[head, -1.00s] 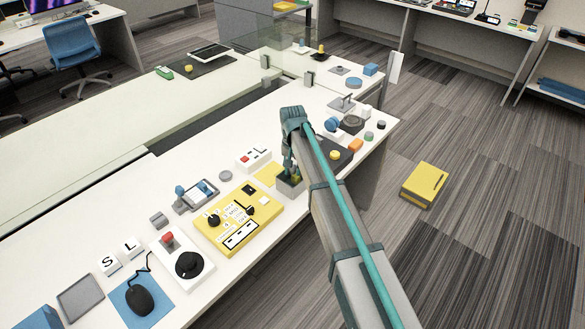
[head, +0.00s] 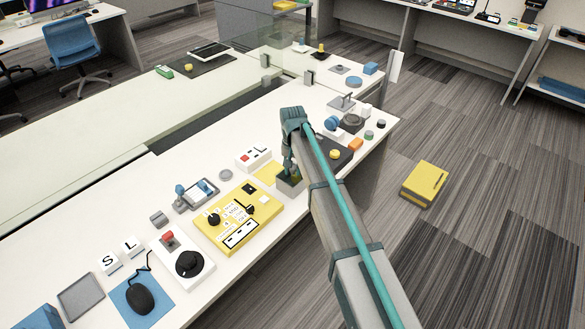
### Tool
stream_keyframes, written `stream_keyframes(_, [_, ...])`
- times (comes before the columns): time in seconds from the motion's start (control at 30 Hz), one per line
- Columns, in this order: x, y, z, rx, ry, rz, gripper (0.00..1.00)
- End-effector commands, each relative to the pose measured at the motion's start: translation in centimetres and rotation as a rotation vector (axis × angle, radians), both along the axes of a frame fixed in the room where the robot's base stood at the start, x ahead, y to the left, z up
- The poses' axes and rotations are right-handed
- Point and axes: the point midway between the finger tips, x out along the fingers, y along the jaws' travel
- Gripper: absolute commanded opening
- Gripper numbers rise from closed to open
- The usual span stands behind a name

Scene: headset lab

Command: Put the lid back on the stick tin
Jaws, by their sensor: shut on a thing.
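The stick tin (head: 289,186) is a small grey box at the front edge of the white table, just right of the yellow panel. My gripper (head: 289,172) points down right above the tin, its fingertips at the tin's top. It is shut on a small dark thing that looks like the lid, mostly hidden by the fingers. I cannot tell whether the lid touches the tin's rim. The sticks hardly show now.
The yellow control panel (head: 238,217) with black knobs is close on the left. A yellow pad (head: 268,174) lies behind the tin. A dark mat (head: 334,152) with a yellow knob is on the right behind my arm. A white box with a red button (head: 253,158) stands farther back.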

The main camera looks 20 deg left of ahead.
Motion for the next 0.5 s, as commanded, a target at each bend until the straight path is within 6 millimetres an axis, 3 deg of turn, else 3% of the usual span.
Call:
stream_keyframes(0.23, [0.0, 0.0, 0.02, 0.0, 0.0, 0.0, 0.0])
stream_keyframes(0.27, [0.0, 0.0, 0.02, 0.0, 0.0, 0.0, 0.31])
stream_keyframes(0.4, [0.0, 0.0, 0.02, 0.0, 0.0, 0.0, 0.55])
stream_keyframes(0.5, [0.0, 0.0, 0.02, 0.0, 0.0, 0.0, 0.57])
